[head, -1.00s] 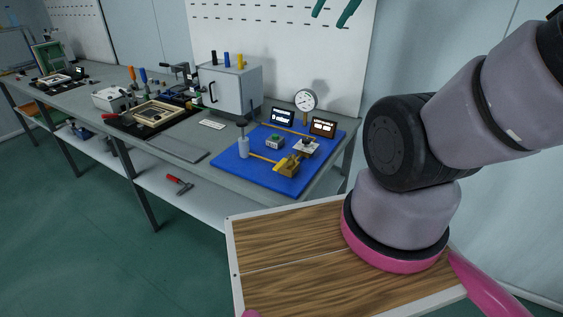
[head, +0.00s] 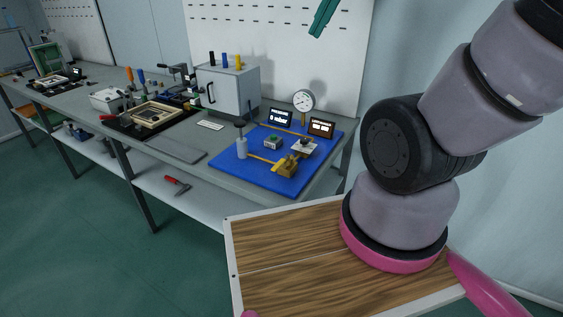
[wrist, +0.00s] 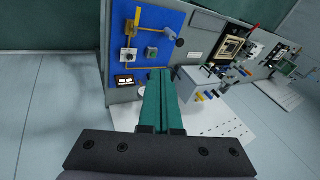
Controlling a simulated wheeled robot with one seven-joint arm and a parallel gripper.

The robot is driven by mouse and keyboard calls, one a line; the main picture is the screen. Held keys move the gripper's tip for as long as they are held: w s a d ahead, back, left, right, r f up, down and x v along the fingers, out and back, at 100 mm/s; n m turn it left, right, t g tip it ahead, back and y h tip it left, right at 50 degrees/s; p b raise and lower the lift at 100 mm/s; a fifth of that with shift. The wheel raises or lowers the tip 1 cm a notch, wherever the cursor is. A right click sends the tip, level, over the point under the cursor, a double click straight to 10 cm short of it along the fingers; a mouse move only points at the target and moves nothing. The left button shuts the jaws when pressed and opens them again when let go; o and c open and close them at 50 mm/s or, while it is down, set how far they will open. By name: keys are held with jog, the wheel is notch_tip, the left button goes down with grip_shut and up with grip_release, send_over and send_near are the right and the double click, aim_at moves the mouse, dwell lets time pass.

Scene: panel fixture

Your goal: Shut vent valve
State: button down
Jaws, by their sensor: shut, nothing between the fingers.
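A brass valve with a yellow lever (head: 288,166) stands at the front right of the blue panel board (head: 230,172); I take it for the vent valve. It also shows in the wrist view (wrist: 138,18). The picture is too small to tell its lever setting. A knob on a white plate (head: 305,146) sits behind it and shows in the wrist view (wrist: 128,55). My gripper (head: 319,32) has teal fingers, high above the bench near the white pegboard. In the wrist view my gripper (wrist: 160,72) is shut and empty, apart from the valve.
The board also carries a grey cylinder (head: 241,147), a green-button box (head: 272,143), two displays (head: 281,117) (head: 321,127) and a round gauge (head: 304,100). A grey cabinet (head: 232,90) stands to the left. The air above the board is clear.

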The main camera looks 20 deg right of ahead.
jog(key=w+a+f+m+g, duration=0.2)
jog(key=w+f+m, duration=0.2)
jog(key=f, duration=0.1)
jog(key=m+g+h, duration=0.6)
jog(key=m, duration=1)
send_over(281, 162)
jog(key=s, duration=0.3)
notch_tip(281, 162, down, 25)
jog(key=x, duration=0.9)
jog(key=shift+f, duration=0.4)
jog(key=shift+w+a+f+y, duration=0.1)
jog(key=shift+w+a+y, duration=0.2)
jog(key=shift+w+a, duration=1.15)
